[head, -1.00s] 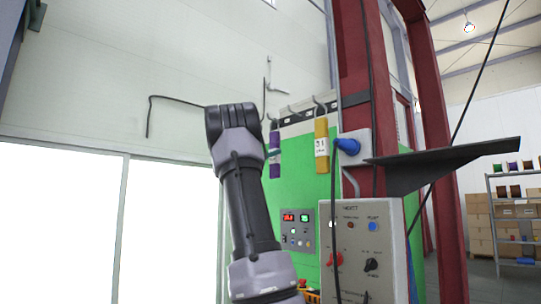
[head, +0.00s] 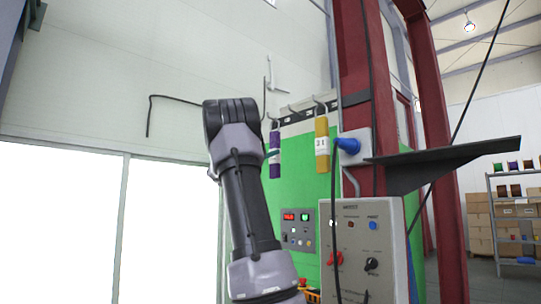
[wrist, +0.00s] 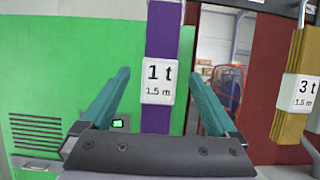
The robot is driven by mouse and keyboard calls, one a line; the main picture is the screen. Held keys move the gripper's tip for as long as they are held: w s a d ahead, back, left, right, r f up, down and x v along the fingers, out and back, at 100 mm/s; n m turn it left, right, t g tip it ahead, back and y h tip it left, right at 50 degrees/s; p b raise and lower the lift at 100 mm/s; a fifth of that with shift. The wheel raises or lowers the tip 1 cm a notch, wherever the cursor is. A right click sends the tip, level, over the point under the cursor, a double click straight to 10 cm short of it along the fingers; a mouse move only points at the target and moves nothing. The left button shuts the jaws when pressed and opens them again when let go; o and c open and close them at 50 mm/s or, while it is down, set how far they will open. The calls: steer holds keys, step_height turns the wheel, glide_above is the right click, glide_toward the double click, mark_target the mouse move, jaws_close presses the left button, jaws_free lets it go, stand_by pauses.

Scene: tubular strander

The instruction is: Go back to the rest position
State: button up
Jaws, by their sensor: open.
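My gripper (wrist: 158,105) shows in the wrist view with its two teal fingers spread wide apart and nothing held between them. A purple sling with a "1 t 1.5 m" label (wrist: 160,50) hangs beyond the fingers, between them in the picture; I cannot tell the exact gap. In the head view my dark arm rises in the middle and hides most of the gripper. The purple sling (head: 274,165) hangs just right of the arm there. A yellow sling (head: 321,150) hangs to its right, and its "3 t" label (wrist: 303,92) shows at the right edge of the wrist view.
A green cabinet (head: 300,185) with a small display panel stands behind the slings. A grey control box (head: 350,225), a blue plug (head: 348,146), a hanging cable and a dark shelf plate (head: 440,162) are at right, by a red column (head: 362,70). Open wall space lies at left.

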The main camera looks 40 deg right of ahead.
steer(key=v, duration=0.8)
steer(key=s+d+f+m+y, duration=0.2)
steer(key=s+f+m+y, duration=0.3)
steer(key=f, duration=0.3)
steer(key=s+a+f+m+y, duration=0.5)
steer(key=s+a+f+y, duration=0.3)
steer(key=f, duration=0.4)
steer(key=s+a+f+m+t+y, duration=0.2)
steer(key=s+a+m+y, duration=0.2)
steer(key=a, duration=0.5)
steer(key=s+a+f+m+t+y, duration=0.1)
steer(key=s+a+f+m+y, duration=0.2)
steer(key=a, duration=0.6)
steer(key=s+a+f+m+t+y, duration=0.2)
steer(key=s+a+m, duration=0.4)
steer(key=a, duration=0.4)
steer(key=s+f+y, duration=0.1)
steer(key=y, duration=0.1)
steer(key=shift+f+t+y, duration=0.15)
steer(key=shift+t+y, duration=0.15)
steer(key=shift+d, duration=0.1)
